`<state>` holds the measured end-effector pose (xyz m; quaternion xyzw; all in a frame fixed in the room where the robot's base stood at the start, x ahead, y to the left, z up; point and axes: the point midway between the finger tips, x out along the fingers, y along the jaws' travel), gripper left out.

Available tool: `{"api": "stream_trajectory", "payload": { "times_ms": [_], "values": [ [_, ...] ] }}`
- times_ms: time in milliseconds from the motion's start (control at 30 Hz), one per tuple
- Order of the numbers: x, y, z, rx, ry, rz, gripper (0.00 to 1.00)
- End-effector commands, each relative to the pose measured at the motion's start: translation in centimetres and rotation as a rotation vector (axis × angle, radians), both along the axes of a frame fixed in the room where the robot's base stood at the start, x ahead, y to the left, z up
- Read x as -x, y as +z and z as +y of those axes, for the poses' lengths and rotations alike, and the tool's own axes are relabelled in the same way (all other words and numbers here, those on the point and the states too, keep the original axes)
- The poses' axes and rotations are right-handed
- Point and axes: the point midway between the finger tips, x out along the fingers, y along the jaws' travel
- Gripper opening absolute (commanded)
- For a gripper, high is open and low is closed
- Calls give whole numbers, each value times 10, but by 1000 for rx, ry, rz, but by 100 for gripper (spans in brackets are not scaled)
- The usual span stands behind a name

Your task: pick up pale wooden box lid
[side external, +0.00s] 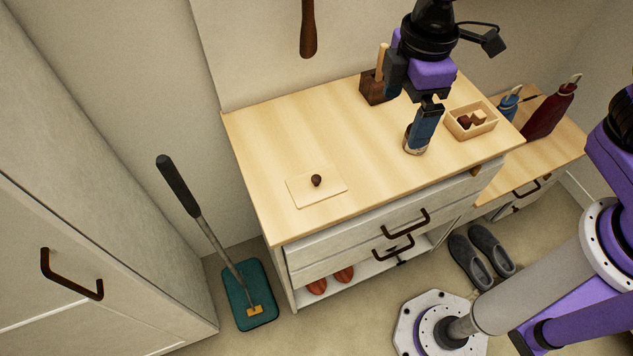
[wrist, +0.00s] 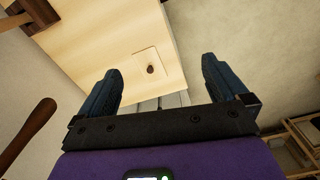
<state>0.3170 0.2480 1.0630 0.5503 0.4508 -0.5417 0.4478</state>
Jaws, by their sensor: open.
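The pale wooden box lid (side external: 302,190) lies flat on the left part of the dresser top. It is a thin square with a dark round knob (side external: 316,180) in its middle. The lid also shows in the wrist view (wrist: 144,60), beyond my fingertips and between them in the picture. My gripper (side external: 420,128) is over the right part of the dresser top, well to the right of the lid. Its two blue fingers are apart and empty in the wrist view (wrist: 161,66). In the side view one finger mostly hides the other.
An open pale wooden box (side external: 463,130) holding dark and pale pieces stands right of my gripper. A dark brown block (side external: 371,90) stands behind it. A small round object (side external: 408,140) shows by my fingertips, partly hidden. The dresser top (side external: 270,130) around the lid is clear.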

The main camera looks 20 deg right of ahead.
Motion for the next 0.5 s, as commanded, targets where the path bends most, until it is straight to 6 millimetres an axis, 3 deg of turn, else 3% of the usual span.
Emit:
{"api": "stream_trajectory", "payload": {
  "times_ms": [33,200,333,500],
  "values": [
    [-11,-6,18,5,22,3,100],
    [-45,-25,67,9,98,5,100],
    [-64,-41,96,12,147,7,100],
    [-78,-53,116,12,185,6,100]
  ]
}}
